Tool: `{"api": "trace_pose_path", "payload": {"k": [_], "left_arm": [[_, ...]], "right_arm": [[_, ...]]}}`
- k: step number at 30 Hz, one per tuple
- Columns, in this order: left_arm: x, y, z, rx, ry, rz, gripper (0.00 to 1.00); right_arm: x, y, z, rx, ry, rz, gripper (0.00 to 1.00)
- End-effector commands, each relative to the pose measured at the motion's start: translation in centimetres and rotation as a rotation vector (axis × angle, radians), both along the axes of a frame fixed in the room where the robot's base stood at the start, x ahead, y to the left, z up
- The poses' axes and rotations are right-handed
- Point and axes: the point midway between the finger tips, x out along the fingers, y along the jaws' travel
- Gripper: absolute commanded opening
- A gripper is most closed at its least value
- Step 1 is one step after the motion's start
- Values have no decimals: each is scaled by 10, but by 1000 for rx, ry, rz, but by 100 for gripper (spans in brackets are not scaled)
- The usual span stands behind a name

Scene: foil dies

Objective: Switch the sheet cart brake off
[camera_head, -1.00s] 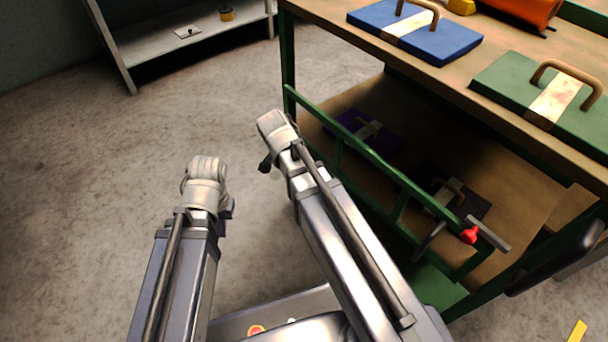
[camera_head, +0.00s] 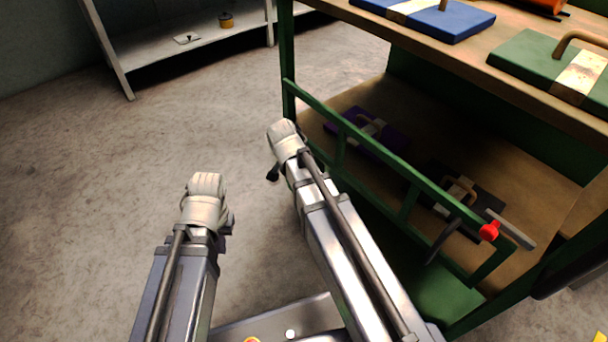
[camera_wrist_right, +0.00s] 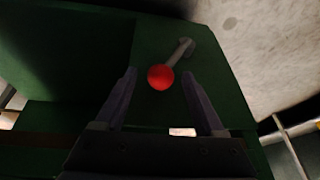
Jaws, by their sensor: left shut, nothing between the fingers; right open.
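A lever with a red ball knob (camera_wrist_right: 161,77) shows in the right wrist view, its grey arm slanting up and right across a green panel. The fingers of my open right gripper (camera_wrist_right: 165,88) lie left and right of the knob in that picture; contact is not visible. In the head view, a red knob (camera_head: 488,232) with a grey bar sits at the near rail of the green sheet cart (camera_head: 400,178); I cannot tell if it is the same part. My left gripper (camera_head: 229,222) is shut and empty, mostly hidden behind its pale wrist.
A blue die (camera_head: 440,20) and a green die (camera_head: 530,62) lie on the cart's top. A purple die (camera_head: 352,128) and a dark die (camera_head: 485,205) lie on its lower shelf. A grey shelf (camera_head: 160,50) stands behind. The floor at left is clear.

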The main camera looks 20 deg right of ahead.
Motion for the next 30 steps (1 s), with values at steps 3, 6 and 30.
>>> {"api": "trace_pose_path", "payload": {"k": [3,6,30], "left_arm": [[0,0,1,0,0,0,0],[0,0,1,0,0,0,0],[0,0,1,0,0,0,0]], "right_arm": [[0,0,1,0,0,0,71],[0,0,1,0,0,0,65],[0,0,1,0,0,0,0]]}}
